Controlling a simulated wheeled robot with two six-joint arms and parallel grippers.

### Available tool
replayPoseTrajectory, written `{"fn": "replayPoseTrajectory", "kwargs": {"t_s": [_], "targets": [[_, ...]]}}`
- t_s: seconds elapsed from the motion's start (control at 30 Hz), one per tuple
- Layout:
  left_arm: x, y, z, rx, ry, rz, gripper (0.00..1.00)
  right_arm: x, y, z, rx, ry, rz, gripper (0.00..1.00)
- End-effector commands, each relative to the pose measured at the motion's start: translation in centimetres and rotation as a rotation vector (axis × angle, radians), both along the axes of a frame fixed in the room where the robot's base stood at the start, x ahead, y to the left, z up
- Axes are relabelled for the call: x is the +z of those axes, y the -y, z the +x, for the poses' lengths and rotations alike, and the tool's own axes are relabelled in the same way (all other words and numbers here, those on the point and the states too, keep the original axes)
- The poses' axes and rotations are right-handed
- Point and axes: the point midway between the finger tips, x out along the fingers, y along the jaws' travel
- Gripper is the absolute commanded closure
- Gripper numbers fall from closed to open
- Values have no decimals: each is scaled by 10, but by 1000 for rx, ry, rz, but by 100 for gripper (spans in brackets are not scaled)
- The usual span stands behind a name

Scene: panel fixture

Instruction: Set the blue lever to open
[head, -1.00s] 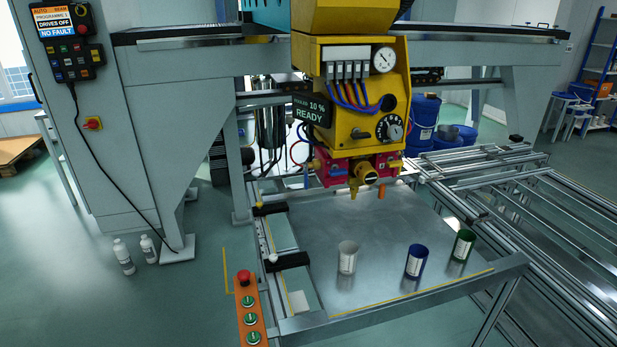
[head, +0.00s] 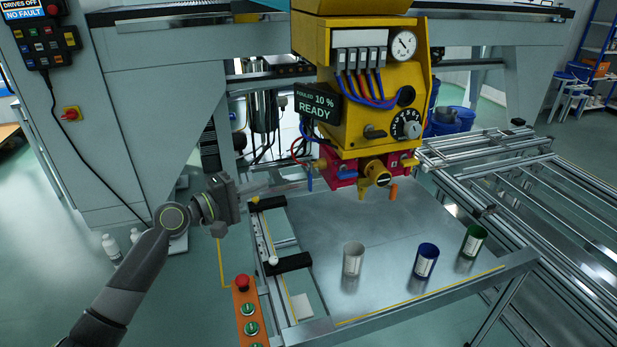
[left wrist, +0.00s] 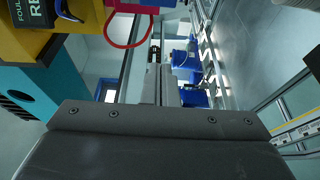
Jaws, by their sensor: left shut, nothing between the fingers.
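The blue lever (head: 309,180) hangs straight down at the left end of the red valve block (head: 343,172), under the yellow machine head (head: 372,95). My left gripper (head: 272,188) is to the left of the blue lever in the head view, pointing right towards it. Its fingers are shut and empty, and a gap to the lever seems to remain. My right gripper is in neither view.
An orange lever (head: 393,192) hangs at the block's right end. Red and blue hoses loop beside the head. White (head: 353,260), blue (head: 426,261) and green (head: 473,241) cups stand on the metal table (head: 395,295). An orange button panel (head: 246,312) stands at front left.

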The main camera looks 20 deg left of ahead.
Motion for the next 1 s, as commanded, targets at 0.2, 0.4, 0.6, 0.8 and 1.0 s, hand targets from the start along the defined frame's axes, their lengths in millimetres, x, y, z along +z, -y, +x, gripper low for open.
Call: {"fn": "replayPoseTrajectory", "kwargs": {"t_s": [0.2, 0.4, 0.6, 0.8, 1.0], "targets": [[7, 13, 13, -11, 4, -13, 100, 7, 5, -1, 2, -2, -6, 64], [8, 38, 46, -11, 3, -14, 100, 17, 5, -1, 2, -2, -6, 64], [7, 61, 77, -10, 2, -11, 100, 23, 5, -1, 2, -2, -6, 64], [7, 75, 59, -7, 2, -6, 100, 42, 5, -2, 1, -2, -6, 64], [6, 82, 48, -7, 3, -6, 100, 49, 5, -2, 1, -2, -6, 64]]}}
